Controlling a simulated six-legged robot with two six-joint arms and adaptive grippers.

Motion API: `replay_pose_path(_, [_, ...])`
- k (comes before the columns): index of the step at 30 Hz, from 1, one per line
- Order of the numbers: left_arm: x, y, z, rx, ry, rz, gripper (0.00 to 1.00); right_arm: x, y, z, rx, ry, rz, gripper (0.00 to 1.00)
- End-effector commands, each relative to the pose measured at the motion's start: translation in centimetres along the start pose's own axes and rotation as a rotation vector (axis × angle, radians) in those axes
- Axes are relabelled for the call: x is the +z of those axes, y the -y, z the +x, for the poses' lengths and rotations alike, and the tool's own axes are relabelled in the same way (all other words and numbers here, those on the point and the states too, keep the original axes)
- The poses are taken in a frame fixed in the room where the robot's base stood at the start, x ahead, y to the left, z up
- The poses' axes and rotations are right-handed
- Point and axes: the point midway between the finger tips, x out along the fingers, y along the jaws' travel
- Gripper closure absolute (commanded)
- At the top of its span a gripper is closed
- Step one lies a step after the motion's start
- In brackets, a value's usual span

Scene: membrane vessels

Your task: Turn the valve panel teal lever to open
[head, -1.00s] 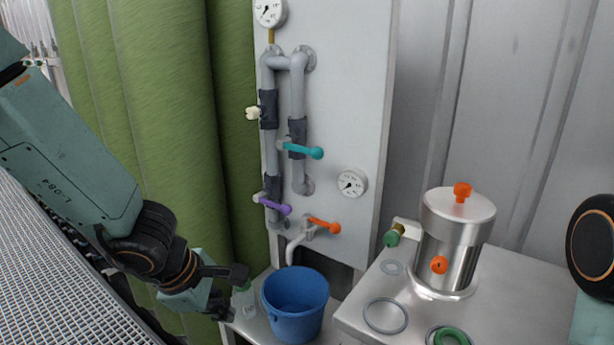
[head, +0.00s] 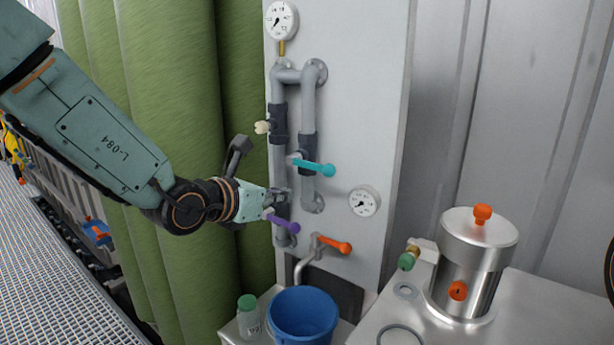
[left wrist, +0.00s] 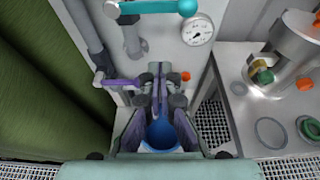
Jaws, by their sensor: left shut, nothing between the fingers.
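The teal lever (head: 314,167) sits on the right-hand pipe of the valve panel (head: 355,95). Its handle points right and slightly down, across the upright pipe. In the left wrist view the teal lever (left wrist: 160,8) shows at the top edge, beyond my fingertips. My left gripper (head: 284,195) is shut and empty. In the head view it is in front of the left pipe, below and left of the teal lever and just above the purple lever (head: 284,223). The closed fingers (left wrist: 160,82) show in the left wrist view. Whether they touch the purple lever I cannot tell. My right gripper is not in view.
An orange lever (head: 334,244), a cream knob (head: 262,127) and two gauges (head: 364,202) are on the panel. A blue bucket (head: 303,316) and a bottle (head: 248,317) stand below. A steel vessel (head: 472,265) stands on the right bench. A green curtain (head: 160,90) hangs at left.

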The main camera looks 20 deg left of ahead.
Motion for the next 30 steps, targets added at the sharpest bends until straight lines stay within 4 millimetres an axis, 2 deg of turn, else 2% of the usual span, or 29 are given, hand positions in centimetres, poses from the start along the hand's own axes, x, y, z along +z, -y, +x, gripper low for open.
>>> replay_pose_path(9, [-0.1,0.2,5.7,-0.006,-0.005,0.007,1.00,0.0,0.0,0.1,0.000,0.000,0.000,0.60])
replay_pose_path(15, [-0.1,0.2,8.7,-0.008,-0.004,0.008,1.00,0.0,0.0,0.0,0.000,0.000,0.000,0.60])
replay_pose_path(21, [2.7,0.1,7.7,-0.007,0.000,0.005,1.00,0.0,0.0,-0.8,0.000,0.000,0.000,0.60])
replay_pose_path(30, [3.8,0.1,7.2,-0.007,-0.004,0.004,1.00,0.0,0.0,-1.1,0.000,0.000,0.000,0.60])
